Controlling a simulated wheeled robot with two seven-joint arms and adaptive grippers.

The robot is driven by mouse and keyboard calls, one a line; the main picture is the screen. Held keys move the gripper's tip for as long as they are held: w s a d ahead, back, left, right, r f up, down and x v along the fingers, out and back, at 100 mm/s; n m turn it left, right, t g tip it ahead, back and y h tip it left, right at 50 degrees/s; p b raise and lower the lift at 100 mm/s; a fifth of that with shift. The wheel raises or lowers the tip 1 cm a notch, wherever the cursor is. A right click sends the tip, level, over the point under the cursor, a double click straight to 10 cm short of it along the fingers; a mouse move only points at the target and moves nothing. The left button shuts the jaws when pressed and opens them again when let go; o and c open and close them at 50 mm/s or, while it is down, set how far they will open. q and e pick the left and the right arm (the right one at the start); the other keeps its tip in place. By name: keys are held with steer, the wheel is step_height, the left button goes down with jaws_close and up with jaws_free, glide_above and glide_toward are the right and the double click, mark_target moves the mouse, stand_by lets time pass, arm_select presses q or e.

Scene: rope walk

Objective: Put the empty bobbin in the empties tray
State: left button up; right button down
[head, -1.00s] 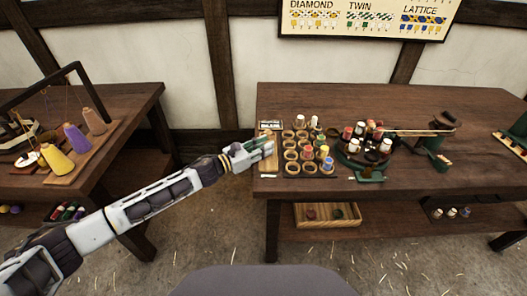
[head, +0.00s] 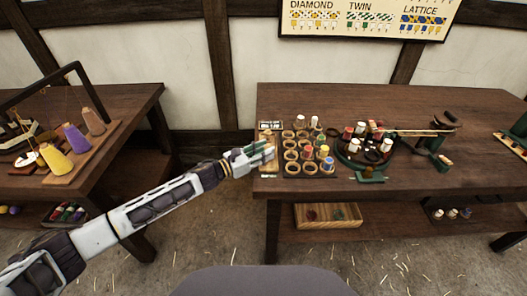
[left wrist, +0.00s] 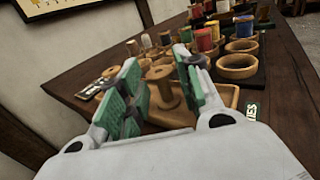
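The empties tray (left wrist: 222,94) is a shallow wooden tray at the left end of the table, with a partly hidden green label beside it in the left wrist view. It also shows in the head view (head: 268,168). The empty bobbin (left wrist: 164,92) is bare wood with a wide flange and appears to stand upright in the tray. My left gripper (left wrist: 163,80) has its green-padded fingers apart, one on each side of the bobbin, with no clear grip on it. In the head view my left gripper (head: 268,152) reaches over the tray and hides part of it. My right gripper is not in view.
A holder with round wooden cups (head: 291,155) and several coloured spools stands right of the tray. A dark round stand with spools (head: 365,150) lies further right. A side table with yarn cones (head: 75,138) is at the left. The table front is clear.

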arm_select(q)
steer(key=shift+o, duration=0.8)
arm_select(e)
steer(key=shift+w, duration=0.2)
arm_select(q)
steer(key=shift+r, duration=0.1)
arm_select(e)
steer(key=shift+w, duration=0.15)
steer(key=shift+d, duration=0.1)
arm_select(q)
steer(key=shift+s+a, duration=0.2)
steer(key=shift+a, duration=0.1)
steer(key=shift+s+a, duration=0.2)
steer(key=shift+a, duration=0.1)
steer(key=v, duration=1)
steer(key=shift+s+a, duration=0.2)
steer(key=shift+a, duration=0.05)
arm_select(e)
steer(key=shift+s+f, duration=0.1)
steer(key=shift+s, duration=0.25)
